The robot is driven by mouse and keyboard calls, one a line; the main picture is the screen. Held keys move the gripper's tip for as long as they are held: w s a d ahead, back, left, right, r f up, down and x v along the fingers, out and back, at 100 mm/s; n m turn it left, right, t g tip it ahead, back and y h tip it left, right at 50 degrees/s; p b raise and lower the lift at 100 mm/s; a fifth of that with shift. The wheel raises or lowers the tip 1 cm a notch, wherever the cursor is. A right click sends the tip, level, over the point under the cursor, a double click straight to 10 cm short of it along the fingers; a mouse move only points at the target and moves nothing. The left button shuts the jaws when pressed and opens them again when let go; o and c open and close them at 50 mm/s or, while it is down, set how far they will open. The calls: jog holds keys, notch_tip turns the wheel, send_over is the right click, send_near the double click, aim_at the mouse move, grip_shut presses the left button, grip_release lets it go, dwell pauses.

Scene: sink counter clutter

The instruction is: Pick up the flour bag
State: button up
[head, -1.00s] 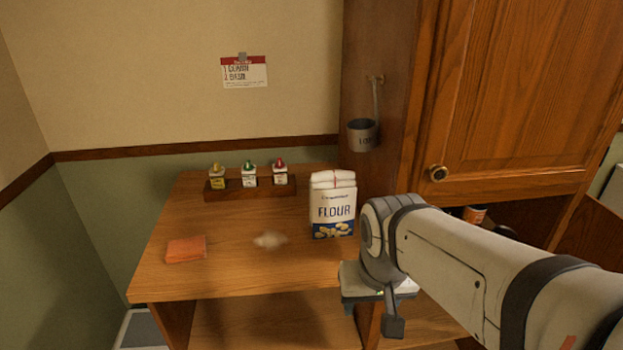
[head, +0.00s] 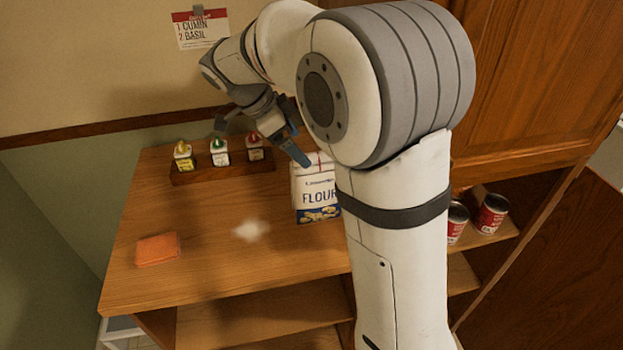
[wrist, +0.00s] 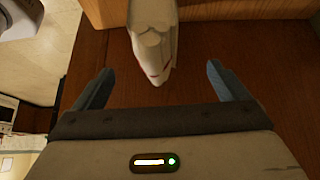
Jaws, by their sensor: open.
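The flour bag (head: 318,195) stands upright on the wooden counter, white with blue lettering and a blue lower band. My arm hides its right side in the head view. My gripper (head: 262,142) is open, tilted, above the counter and up against the upper left of the bag in the picture; whether it touches the bag I cannot tell. In the wrist view, my gripper (wrist: 159,70) has its two fingers spread wide. A pale shape with red marks, apparently the flour bag (wrist: 152,42), shows between and beyond the fingers.
A wooden rack (head: 222,171) with several small spice jars stands at the counter's back. An orange sponge (head: 157,249) lies at left, and a white powder patch (head: 251,231) lies left of the bag. Red cans (head: 490,213) stand on the shelf at right.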

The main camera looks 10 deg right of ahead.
aim_at(317, 185)
jog(key=p+x, duration=0.1)
jog(key=x, duration=0.7)
jog(key=shift+s+a+p, duration=0.2)
jog(key=shift+p, duration=0.2)
grip_shut()
dwell(0.6)
